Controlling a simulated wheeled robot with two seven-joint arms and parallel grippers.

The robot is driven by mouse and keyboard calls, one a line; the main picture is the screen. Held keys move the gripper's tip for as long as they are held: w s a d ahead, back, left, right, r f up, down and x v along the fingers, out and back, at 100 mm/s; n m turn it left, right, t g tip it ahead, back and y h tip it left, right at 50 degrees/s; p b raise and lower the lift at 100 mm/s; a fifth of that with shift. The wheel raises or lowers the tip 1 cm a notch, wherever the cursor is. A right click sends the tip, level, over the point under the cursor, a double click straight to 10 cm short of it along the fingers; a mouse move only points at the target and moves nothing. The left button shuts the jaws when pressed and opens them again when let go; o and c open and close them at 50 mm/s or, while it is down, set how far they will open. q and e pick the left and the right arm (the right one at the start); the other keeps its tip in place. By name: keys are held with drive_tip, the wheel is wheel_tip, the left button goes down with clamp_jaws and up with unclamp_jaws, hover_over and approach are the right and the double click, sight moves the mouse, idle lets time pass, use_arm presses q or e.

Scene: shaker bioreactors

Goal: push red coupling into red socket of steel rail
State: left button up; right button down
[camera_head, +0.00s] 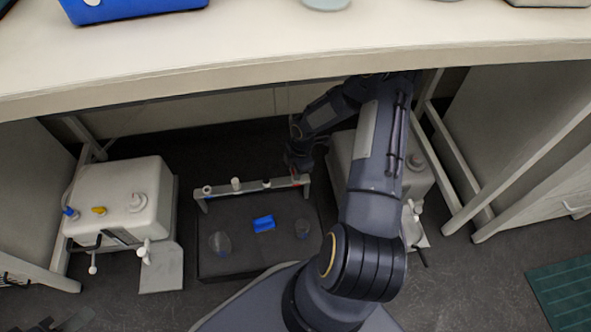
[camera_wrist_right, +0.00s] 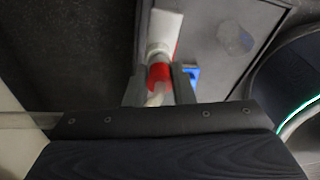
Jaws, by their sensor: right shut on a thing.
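The steel rail (camera_head: 222,191) stands on legs under the bench, with several sockets or fittings along it. Red shows at its right end, at the red socket (camera_head: 296,179). My right gripper (camera_head: 298,160) is at that end, partly hidden by its own wrist. In the right wrist view, the right gripper (camera_wrist_right: 160,88) is shut on the red coupling (camera_wrist_right: 159,76), which lies between its fingers. The coupling's far end meets a pale part of the rail (camera_wrist_right: 165,25); I cannot tell how deep it sits. My left gripper is not clearly seen.
A dark platform (camera_head: 215,264) with a blue block (camera_head: 263,223) and round clear vessels lies in front of the rail. White units stand left (camera_head: 115,190) and right (camera_head: 345,160). The bench top (camera_head: 250,50) overhangs the arm.

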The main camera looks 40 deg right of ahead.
drive_tip(key=shift+f+b, duration=0.3)
drive_tip(key=shift+f, duration=0.1)
drive_tip(key=c, duration=1.1)
unclamp_jaws()
drive_tip(key=shift+c, duration=0.2)
drive_tip(key=shift+r, duration=0.1)
drive_tip(key=r+p, duration=0.1)
drive_tip(key=r, duration=0.1)
drive_tip(key=r+p, duration=0.1)
drive_tip(key=r, duration=0.1)
drive_tip(key=d+r+p, duration=0.1)
drive_tip(key=r, duration=0.1)
drive_tip(key=shift+s+r, duration=0.1)
drive_tip(key=shift+r, duration=0.7)
drive_tip(key=shift+s, duration=0.1)
